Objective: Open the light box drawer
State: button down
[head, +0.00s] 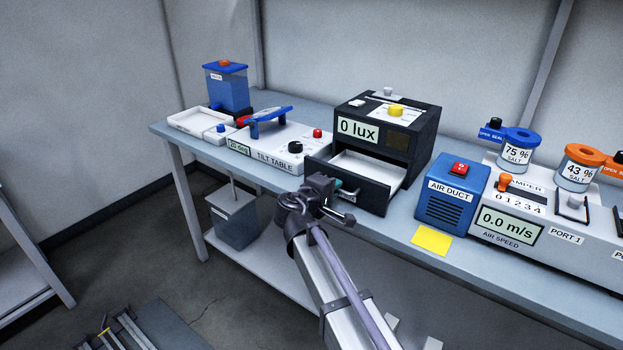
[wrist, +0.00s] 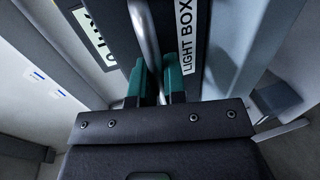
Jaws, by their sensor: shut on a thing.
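The light box (head: 390,120) is a black unit with a "0 lux" display, standing on the bench. Its drawer (head: 347,188) is pulled out toward me, and its white inside shows from above. My gripper (head: 338,187) is at the drawer front. In the wrist view my gripper's green fingertips (wrist: 160,82) are on both sides of the metal bar handle (wrist: 147,40), shut on it. The "LIGHT BOX" label (wrist: 187,38) is beside the handle in the wrist view. In the head view my gripper hides part of the handle.
The tilt table (head: 275,150) stands left of the drawer. The blue air duct (head: 452,195) stands close on the right, with a yellow note (head: 431,240) in front. Jars of salt (head: 515,150) sit farther right. A grey bin (head: 232,215) stands on the lower shelf.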

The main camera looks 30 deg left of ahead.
jog(key=shift+s, duration=0.6)
jog(key=c, duration=1.4)
grip_release()
jog(key=shift+w, duration=0.1)
jog(key=shift+c, duration=0.2)
jog(key=p+v, duration=0.2)
jog(key=v, duration=0.8)
jog(key=shift+s, duration=0.4)
